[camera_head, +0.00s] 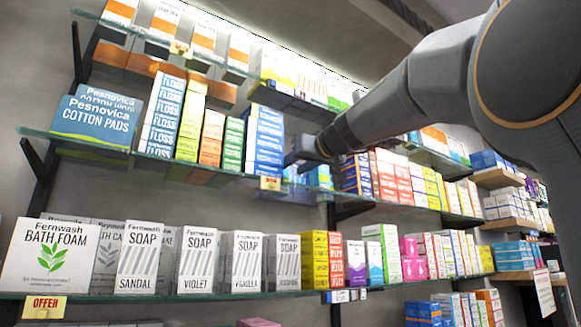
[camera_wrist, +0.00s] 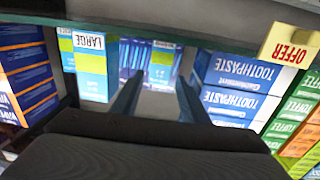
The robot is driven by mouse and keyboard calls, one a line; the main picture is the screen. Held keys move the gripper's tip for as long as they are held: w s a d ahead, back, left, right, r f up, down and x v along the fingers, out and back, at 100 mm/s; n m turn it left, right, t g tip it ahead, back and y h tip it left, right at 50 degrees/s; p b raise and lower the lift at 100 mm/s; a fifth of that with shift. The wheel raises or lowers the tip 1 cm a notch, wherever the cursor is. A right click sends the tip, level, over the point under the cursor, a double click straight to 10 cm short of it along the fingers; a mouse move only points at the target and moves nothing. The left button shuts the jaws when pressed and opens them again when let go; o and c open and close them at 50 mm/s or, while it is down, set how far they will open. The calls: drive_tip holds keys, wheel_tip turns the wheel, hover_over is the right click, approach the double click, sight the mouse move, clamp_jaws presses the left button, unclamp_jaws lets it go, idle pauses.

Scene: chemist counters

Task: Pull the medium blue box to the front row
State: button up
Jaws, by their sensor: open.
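My gripper (camera_head: 298,153) reaches into a gap on the middle glass shelf. In the wrist view, which is upside down, its fingers (camera_wrist: 158,100) are open with nothing between them. Beyond the fingertips, set back on the shelf, is a small blue box with a green band (camera_wrist: 161,62). It lies in line with the gap between the fingers, apart from them. Its label is too small to read, so I cannot tell for sure that it is the medium one. A similar box marked LARGE (camera_wrist: 91,68) stands at the front beside it.
Stacked toothpaste boxes (camera_wrist: 236,85) stand close on one side of the fingers; they also show left of my gripper in the head view (camera_head: 264,140). Orange-striped boxes (camera_wrist: 25,75) stand past the LARGE box. A yellow OFFER tag (camera_wrist: 290,45) hangs on the shelf edge.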

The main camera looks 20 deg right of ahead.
drive_tip(key=shift+p+x, duration=1.15)
drive_tip(key=shift+x, duration=1.95)
drive_tip(key=shift+c, duration=0.2)
